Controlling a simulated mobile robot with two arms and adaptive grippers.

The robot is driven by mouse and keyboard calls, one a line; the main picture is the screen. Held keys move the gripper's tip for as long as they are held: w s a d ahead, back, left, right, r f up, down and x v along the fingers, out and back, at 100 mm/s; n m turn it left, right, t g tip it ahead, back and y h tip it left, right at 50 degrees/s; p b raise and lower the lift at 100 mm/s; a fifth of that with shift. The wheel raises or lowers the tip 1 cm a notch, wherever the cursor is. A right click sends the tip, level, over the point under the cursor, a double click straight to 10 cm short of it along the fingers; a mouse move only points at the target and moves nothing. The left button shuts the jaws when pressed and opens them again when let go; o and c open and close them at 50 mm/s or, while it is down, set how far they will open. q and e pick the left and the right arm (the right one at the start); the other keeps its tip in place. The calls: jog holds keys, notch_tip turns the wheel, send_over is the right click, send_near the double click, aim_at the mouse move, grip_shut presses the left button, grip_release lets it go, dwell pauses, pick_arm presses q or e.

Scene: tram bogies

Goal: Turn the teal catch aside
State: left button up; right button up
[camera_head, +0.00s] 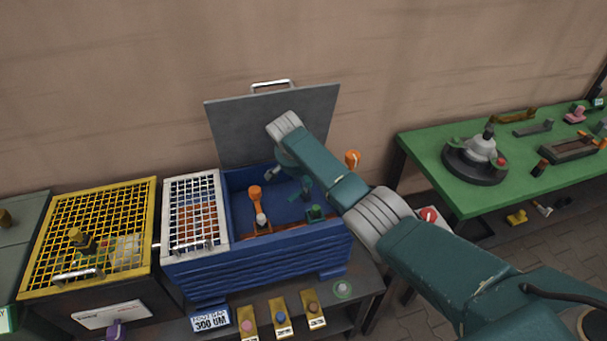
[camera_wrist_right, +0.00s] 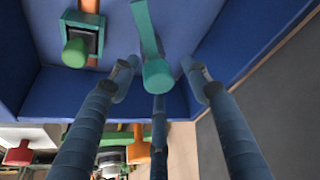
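In the right wrist view a teal catch (camera_wrist_right: 158,73), a flat bar with a rounded end, lies between the fingertips of my right gripper (camera_wrist_right: 160,75). The side fingers stand apart with gaps to the catch; a third finger is just below its rounded end. I cannot tell whether that one touches. In the head view my right gripper (camera_head: 298,180) reaches down into the open blue box (camera_head: 290,257), and the wrist and fingers largely hide the catch. My left gripper is not in view.
A green knob in a square frame (camera_wrist_right: 80,45) sits beside the catch; it also shows in the head view (camera_head: 315,213). An orange-topped lever (camera_head: 255,193) stands in the box. The grey lid (camera_head: 232,130) is raised behind. A green table (camera_head: 420,150) is at right.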

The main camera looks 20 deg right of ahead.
jog(key=v, duration=1.2)
jog(key=shift+w, duration=0.1)
